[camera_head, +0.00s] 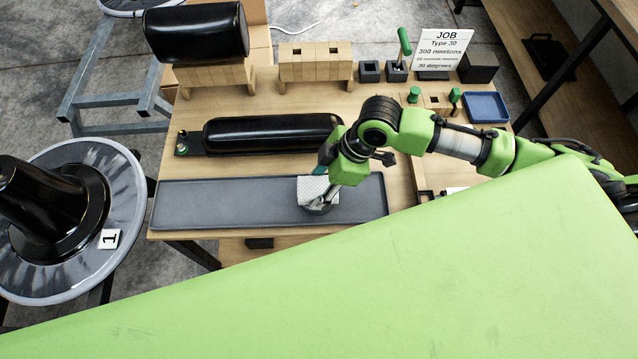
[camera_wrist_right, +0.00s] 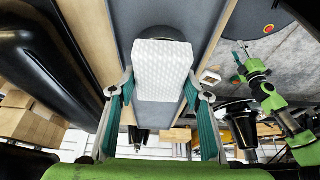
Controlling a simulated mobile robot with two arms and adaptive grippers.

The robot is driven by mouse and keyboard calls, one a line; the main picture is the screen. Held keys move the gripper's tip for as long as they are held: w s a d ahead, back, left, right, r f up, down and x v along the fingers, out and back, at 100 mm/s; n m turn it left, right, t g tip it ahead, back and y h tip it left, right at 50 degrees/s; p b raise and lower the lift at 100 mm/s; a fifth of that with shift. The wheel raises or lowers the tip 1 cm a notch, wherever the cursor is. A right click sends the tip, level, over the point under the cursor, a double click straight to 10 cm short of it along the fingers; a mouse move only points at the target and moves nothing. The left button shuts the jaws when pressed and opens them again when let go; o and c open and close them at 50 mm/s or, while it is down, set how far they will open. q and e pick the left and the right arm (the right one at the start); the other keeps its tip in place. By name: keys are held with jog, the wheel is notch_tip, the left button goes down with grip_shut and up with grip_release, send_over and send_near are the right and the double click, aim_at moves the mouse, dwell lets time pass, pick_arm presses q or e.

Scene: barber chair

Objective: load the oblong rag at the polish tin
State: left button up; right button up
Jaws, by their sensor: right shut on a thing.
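The white dimpled rag (camera_head: 312,187) is in my right gripper (camera_head: 327,180), over the right part of the long grey tray (camera_head: 230,203). In the right wrist view the rag (camera_wrist_right: 163,66) spans the gap between the two teal-padded fingers (camera_wrist_right: 160,90), which are shut on it. The dark round polish tin (camera_head: 320,209) shows just under the rag's lower edge. In the wrist view its dark rim (camera_wrist_right: 164,33) sticks out past the rag's far end. I cannot tell whether rag and tin touch. A green arm, apparently my left, with its gripper (camera_wrist_right: 243,48) shows small in the wrist view; its finger state is unclear.
A black padded roll (camera_head: 272,134) lies behind the tray. Wooden blocks (camera_head: 315,62), a blue dish (camera_head: 487,107) and a job card (camera_head: 441,50) stand farther back. A black-and-grey round base marked 1 (camera_head: 109,239) is at left. The tray's left half is clear.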

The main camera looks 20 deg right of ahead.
aim_at(319, 187)
jog(key=shift+f, duration=0.5)
dwell(0.4)
jog(key=shift+s+f, duration=0.1)
dwell(2.1)
jog(key=shift+p, duration=0.35)
notch_tip(319, 187, up, 7)
jog(key=p, duration=0.8)
dwell(0.4)
